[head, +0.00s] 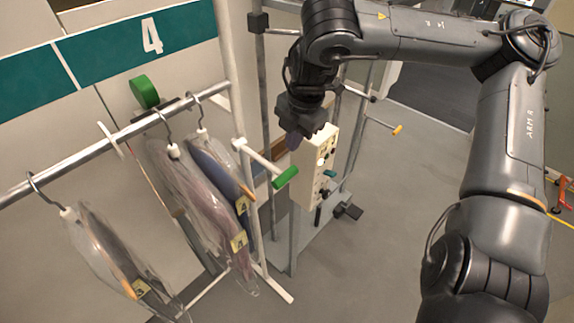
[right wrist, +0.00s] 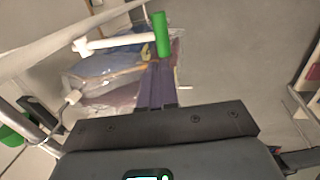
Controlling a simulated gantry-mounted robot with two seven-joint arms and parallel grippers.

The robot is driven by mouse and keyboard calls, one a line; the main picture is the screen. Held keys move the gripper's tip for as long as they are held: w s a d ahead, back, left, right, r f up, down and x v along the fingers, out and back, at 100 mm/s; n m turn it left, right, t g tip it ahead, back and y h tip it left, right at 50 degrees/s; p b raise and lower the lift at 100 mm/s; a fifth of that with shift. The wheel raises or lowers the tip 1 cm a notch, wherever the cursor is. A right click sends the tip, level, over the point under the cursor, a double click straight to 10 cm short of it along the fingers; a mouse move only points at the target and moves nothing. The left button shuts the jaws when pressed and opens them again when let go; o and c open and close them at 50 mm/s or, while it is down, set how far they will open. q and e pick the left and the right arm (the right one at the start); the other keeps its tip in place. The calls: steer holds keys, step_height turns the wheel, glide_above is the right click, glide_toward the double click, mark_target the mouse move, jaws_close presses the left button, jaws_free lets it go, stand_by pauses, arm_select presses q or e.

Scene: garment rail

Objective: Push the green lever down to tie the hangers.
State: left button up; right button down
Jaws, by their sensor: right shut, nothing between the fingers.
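The green lever handle (head: 285,178) sits at the end of a white rod that slopes out from the rail's right post. It also shows in the right wrist view (right wrist: 162,34), just beyond my fingertips. My right gripper (head: 292,146) points down, above the handle and slightly to its right in the head view. Its purple fingers (right wrist: 158,68) are shut and empty. I cannot tell whether they touch the handle. Several hangers with plastic-covered garments (head: 195,190) hang on the metal rail (head: 75,160). My left gripper is not in view.
A beige control box (head: 312,180) on a metal frame stands behind the lever, close to my right gripper. A round green knob (head: 145,92) sits behind the rail. A yellow-tipped rod (head: 396,130) sticks out at the right. The grey floor is clear at the front centre.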

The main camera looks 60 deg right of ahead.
mark_target(285, 174)
arm_select(q)
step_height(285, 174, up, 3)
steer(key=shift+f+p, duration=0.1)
steer(key=shift+p, duration=1.15)
arm_select(e)
steer(key=f, duration=0.3)
steer(key=w+f, duration=0.1)
steer(key=f, duration=0.3)
steer(key=w+f, duration=0.1)
steer(key=f, duration=0.2)
steer(key=shift+d+f, duration=0.3)
